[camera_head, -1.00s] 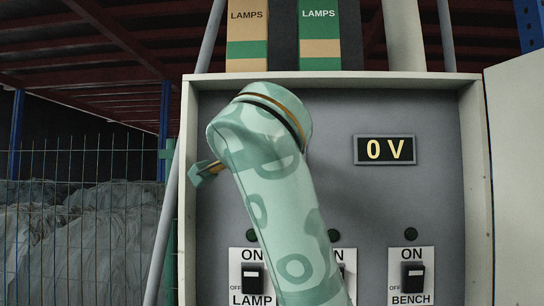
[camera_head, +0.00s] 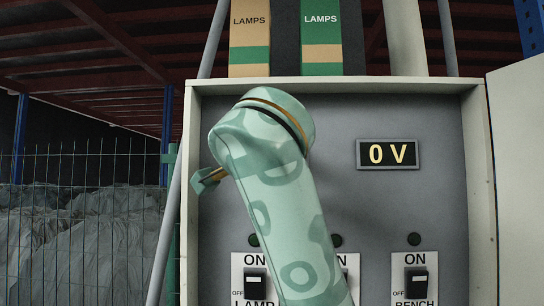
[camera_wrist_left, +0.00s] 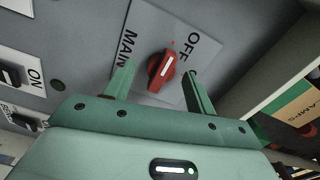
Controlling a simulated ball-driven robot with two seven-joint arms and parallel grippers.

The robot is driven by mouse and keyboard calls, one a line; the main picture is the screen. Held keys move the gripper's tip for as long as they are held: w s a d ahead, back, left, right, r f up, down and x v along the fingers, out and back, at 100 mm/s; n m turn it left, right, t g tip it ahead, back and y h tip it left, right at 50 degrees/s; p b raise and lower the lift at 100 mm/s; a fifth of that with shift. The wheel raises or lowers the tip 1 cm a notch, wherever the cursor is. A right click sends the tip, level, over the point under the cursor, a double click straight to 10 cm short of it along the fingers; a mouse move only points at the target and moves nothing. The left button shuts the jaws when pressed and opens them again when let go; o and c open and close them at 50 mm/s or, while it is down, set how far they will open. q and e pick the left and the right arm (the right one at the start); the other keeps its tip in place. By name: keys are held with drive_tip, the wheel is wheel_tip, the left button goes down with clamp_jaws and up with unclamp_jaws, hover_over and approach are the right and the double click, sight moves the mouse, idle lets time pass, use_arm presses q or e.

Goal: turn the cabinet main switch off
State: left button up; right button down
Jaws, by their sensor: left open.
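The main switch is a red rotary knob (camera_wrist_left: 162,70) with a white mark, on a grey plate (camera_wrist_left: 186,88) lettered MAIN and OFF in the left wrist view. The white mark runs at a slant, its upper end leaning toward the OFF side. My left gripper (camera_wrist_left: 158,82) is open, with one finger on each side of the knob. I cannot tell whether either finger touches it. In the head view my left arm hides the main switch, and only part of the gripper (camera_head: 207,180) shows beside it. My right gripper is not in view.
The cabinet door (camera_head: 515,170) stands open at the right. A wire fence (camera_head: 85,220) is at the left.

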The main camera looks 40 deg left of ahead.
use_arm(q)
drive_tip(key=p+v, duration=1)
drive_tip(key=v, duration=0.6)
drive_tip(key=shift+p, duration=0.3)
drive_tip(key=shift+a, duration=0.1)
